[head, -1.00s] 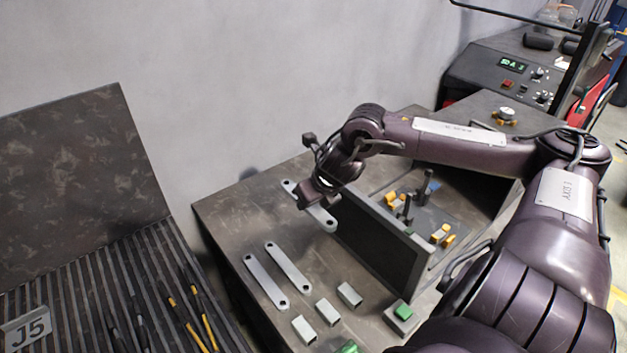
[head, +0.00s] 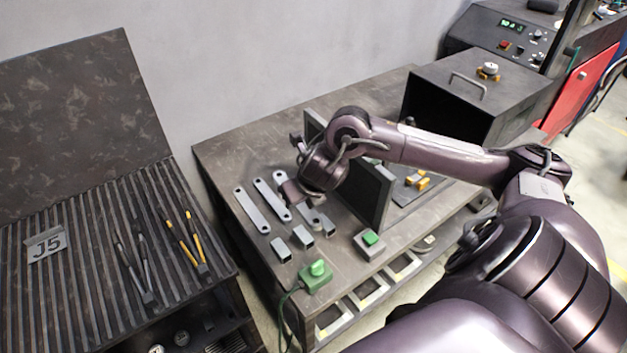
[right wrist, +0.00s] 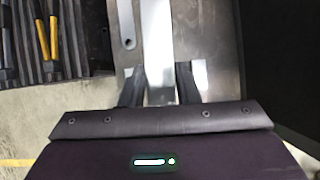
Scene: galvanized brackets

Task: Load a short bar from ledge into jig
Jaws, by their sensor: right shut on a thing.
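Two grey flat bars with end holes, a left bar (head: 252,210) and a second bar (head: 272,199), lie side by side on the dark bench in the head view. In the right wrist view this held bar (right wrist: 158,45) runs away between the fingers. The jig (head: 417,181), with yellow clamps, is partly hidden behind an upright dark plate and my arm. My left gripper is not in view.
Several short square blocks (head: 281,250) stand in a row before the bars. The dark upright plate (head: 374,200) stands between gripper and jig. A ribbed bench (head: 60,290) with tools is at left.

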